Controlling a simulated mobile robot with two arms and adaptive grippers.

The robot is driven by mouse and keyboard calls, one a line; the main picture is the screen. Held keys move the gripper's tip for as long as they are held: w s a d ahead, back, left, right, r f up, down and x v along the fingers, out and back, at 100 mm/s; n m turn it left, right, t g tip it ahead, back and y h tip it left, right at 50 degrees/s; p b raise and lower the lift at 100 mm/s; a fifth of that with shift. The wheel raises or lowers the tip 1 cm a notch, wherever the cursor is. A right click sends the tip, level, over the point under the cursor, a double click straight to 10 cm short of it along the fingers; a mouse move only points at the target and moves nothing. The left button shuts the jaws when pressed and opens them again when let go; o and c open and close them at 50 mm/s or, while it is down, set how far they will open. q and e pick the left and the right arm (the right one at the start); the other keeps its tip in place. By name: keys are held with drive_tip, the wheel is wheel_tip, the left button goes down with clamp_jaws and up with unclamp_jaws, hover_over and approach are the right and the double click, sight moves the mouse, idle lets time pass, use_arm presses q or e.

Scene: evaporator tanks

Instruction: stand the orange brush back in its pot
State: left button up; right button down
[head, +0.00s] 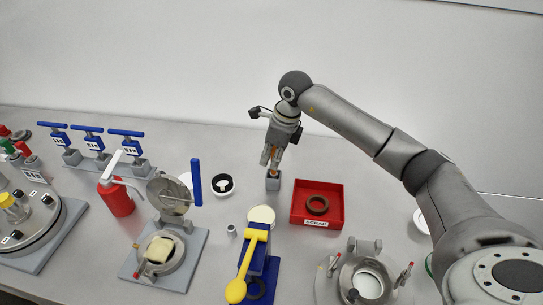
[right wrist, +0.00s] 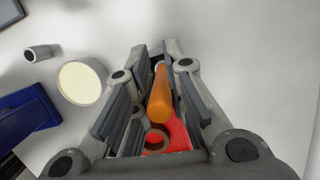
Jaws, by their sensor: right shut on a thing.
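My right gripper (head: 270,158) is shut on the orange brush and points down, with its fingertips just above a small grey square pot (head: 273,181). In the head view only a sliver of orange shows between the fingers. In the right wrist view the orange brush (right wrist: 160,97) lies between the two fingers of the gripper (right wrist: 157,62), its handle toward the camera. Its far end is hidden by the fingertips, so I cannot tell whether it is inside the pot. My left gripper is out of view.
A red scrap tray (head: 335,215) with a brown ring (head: 317,205) stands right of the pot. A cream disc (head: 262,216) and a blue stand with a yellow lever (head: 248,265) are in front.

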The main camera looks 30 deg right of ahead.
idle(0.3)
drive_tip(key=c, duration=1.4)
unclamp_jaws()
drive_tip(key=v, duration=1.2)
drive_tip(key=shift+a, duration=0.1)
